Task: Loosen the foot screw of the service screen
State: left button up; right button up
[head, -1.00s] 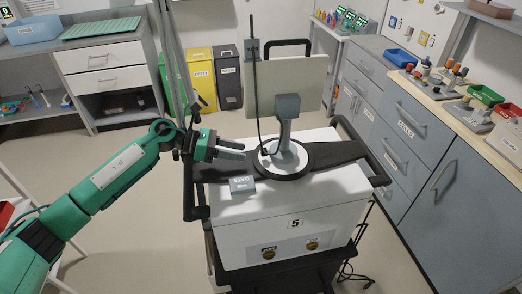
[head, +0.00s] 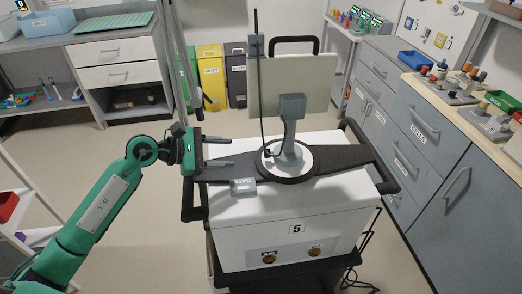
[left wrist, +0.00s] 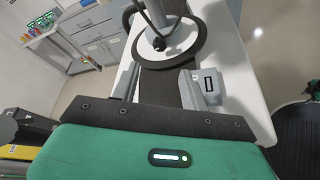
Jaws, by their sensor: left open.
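The service screen (head: 318,85) stands on a grey post with its back towards me. Its round white foot (head: 306,166) sits on a black ring on the white cart (head: 235,235). The foot also shows at the top of the left wrist view (left wrist: 180,42). A small dark piece shows at the foot's near side, where a black cable comes down; I cannot tell if it is the foot screw. My left gripper (head: 230,151) is open and empty, left of the foot and apart from it. Its fingers (left wrist: 162,76) point towards the foot over the black strap. My right gripper is out of view.
A grey box labelled DATA (head: 243,187) lies on the cart close to my left gripper's near finger. Black rails (head: 188,200) edge the cart. Drawer cabinets (head: 440,150) stand at the right. The floor left of the cart is clear.

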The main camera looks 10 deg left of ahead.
aim_at(260, 162)
pick_arm(q)
jog(key=x, duration=0.2)
jog(key=p+x, duration=0.1)
jog(key=x, duration=0.2)
jog(key=shift+r, duration=0.25)
jog(key=p+x, duration=0.1)
jog(key=x, duration=0.4)
jog(key=shift+f+p, duration=0.1)
jog(key=shift+p, duration=0.3)
jog(key=shift+w+d+f, duration=0.2)
jog(key=shift+d, duration=0.15)
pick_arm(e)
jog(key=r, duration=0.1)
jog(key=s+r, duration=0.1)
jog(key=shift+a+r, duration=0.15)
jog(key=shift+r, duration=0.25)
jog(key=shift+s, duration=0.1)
pick_arm(q)
jog(key=shift+c, duration=0.7)
jog(key=c, duration=0.8)
jog(key=shift+c, duration=0.2)
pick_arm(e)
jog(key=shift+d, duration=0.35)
